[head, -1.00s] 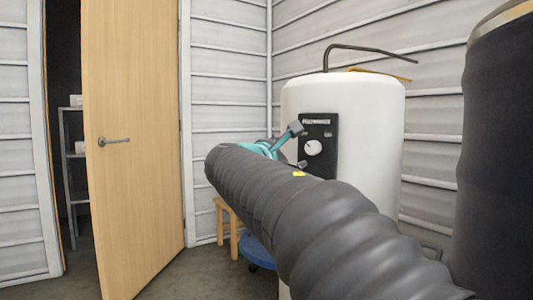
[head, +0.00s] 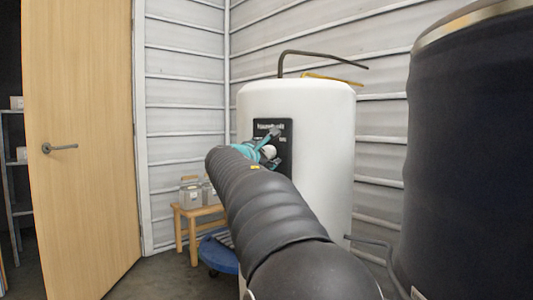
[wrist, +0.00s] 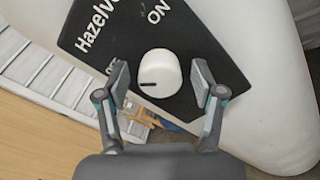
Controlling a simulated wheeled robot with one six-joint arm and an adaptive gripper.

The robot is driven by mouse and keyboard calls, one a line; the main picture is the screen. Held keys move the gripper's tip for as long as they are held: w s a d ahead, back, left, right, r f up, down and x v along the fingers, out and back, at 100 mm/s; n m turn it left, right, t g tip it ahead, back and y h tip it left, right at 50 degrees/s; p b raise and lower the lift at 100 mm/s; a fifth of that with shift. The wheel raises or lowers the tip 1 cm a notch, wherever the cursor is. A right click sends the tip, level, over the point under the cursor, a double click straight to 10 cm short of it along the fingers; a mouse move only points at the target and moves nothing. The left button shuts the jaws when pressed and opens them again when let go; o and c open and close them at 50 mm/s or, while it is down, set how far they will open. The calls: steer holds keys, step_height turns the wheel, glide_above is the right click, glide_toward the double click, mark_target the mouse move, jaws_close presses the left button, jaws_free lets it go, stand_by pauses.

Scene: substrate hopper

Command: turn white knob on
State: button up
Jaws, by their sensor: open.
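The white knob (wrist: 160,73) is round, with a dark mark pointing to the left in the wrist view. It sits on a black panel (wrist: 190,45) with "ON" printed above it and another label partly hidden by the left finger. My gripper (wrist: 159,82) is open, its two fingers on either side of the knob with visible gaps. No contact shows. In the head view the panel (head: 286,130) is on the white tank (head: 320,150); my gripper (head: 268,142) and arm partly cover the panel and knob.
A large dark drum (head: 465,150) stands close on the right. A wooden stool (head: 183,235) with containers and a blue round base (head: 215,252) are left of the tank. A wooden door (head: 80,150) stands at the left. A bent pipe (head: 322,53) rises from the tank.

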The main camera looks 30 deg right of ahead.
steer(key=shift+d, duration=0.1)
steer(key=c, duration=1.1)
steer(key=shift+c, duration=0.2)
steer(key=shift+m+b, duration=0.3)
steer(key=shift+b, duration=0.05)
steer(key=m+b, duration=0.2)
steer(key=shift+f+m+b, duration=0.2)
steer(key=shift+m+b, duration=0.1)
steer(key=m+b, duration=0.1)
steer(key=m, duration=0.3)
steer(key=shift+r+b, duration=0.15)
steer(key=shift+b, duration=0.2)
steer(key=m, duration=0.5)
steer(key=shift+m, duration=0.4)
steer(key=m, duration=0.4)
steer(key=shift+m, duration=0.4)
